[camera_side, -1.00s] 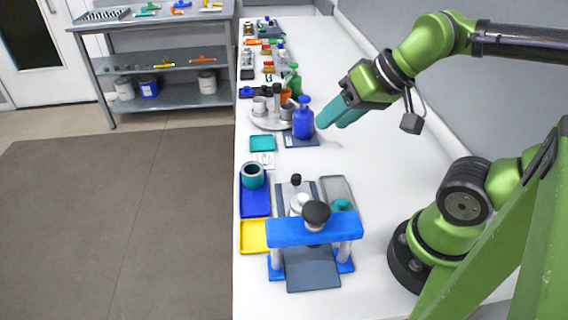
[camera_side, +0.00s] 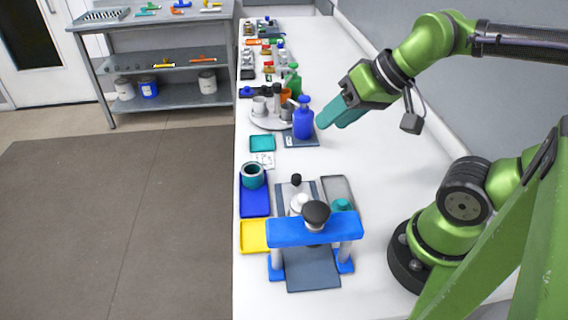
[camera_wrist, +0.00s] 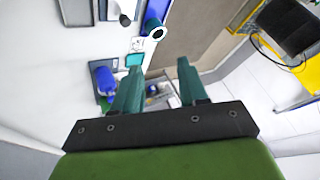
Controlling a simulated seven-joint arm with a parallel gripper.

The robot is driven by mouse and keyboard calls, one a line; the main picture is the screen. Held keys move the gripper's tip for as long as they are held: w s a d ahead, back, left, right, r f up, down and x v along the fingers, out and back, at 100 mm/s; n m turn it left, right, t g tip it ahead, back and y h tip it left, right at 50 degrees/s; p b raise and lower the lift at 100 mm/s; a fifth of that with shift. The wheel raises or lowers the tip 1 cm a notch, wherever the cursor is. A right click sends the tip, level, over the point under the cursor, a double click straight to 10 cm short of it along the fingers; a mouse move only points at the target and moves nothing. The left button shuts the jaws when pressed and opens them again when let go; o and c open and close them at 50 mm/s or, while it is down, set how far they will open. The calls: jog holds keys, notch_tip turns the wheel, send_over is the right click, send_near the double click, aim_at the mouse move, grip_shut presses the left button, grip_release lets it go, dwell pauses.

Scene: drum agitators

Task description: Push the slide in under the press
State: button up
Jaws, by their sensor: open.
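The press (camera_side: 315,233) has a blue crossbar on light posts, a black round knob on top and a dark grey base plate in front. Behind it in the side view is what looks like the slide (camera_side: 284,194), a grey plate with a black-tipped upright handle (camera_side: 296,181) and a white round piece (camera_side: 299,203). Part of the plate is hidden by the crossbar. My gripper (camera_side: 334,117) is open and empty, with teal fingers beside a blue bottle (camera_side: 304,120), well away from the press. It also shows in the wrist view (camera_wrist: 158,68).
A teal cup (camera_side: 252,176) stands on a blue tray (camera_side: 255,206), left of the slide. A yellow tray (camera_side: 255,237) lies left of the press. A grey tray (camera_side: 336,188) with a teal piece is at right. The bench between gripper and wall is clear.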

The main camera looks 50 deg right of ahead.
jog(key=shift+o, duration=0.9)
jog(key=shift+f, duration=0.1)
jog(key=n+g+h, duration=0.2)
jog(key=n+g, duration=0.2)
jog(key=g, duration=0.3)
send_over(297, 176)
jog(key=shift+f, duration=2.55)
notch_tip(297, 176, down, 16)
jog(key=shift+r, duration=0.1)
grip_shut()
